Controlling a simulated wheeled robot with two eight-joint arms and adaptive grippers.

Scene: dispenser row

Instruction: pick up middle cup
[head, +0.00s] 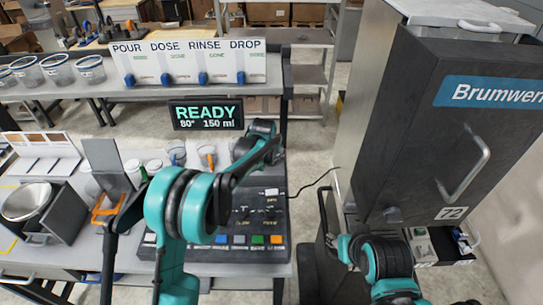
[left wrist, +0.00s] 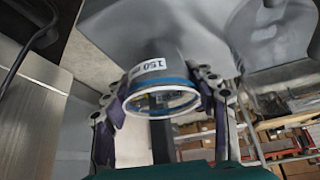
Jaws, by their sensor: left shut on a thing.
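A cup (left wrist: 172,82) with a blue band, a pale rim and a "150" label shows in the left wrist view. Its open rim faces the camera. My left gripper (left wrist: 165,92) is shut on it, with one dark finger on each side. In the head view my left arm reaches across the counter, but its fingertips and the held cup cannot be made out. Part of my right arm shows at the lower right of the head view; its gripper fingers do not show.
Several clear cups with blue bands (head: 90,69) stand at the upper left. A panel labelled POUR, DOSE, RINSE, DROP (head: 188,62) stands behind the counter. A display (head: 206,114) reads READY.

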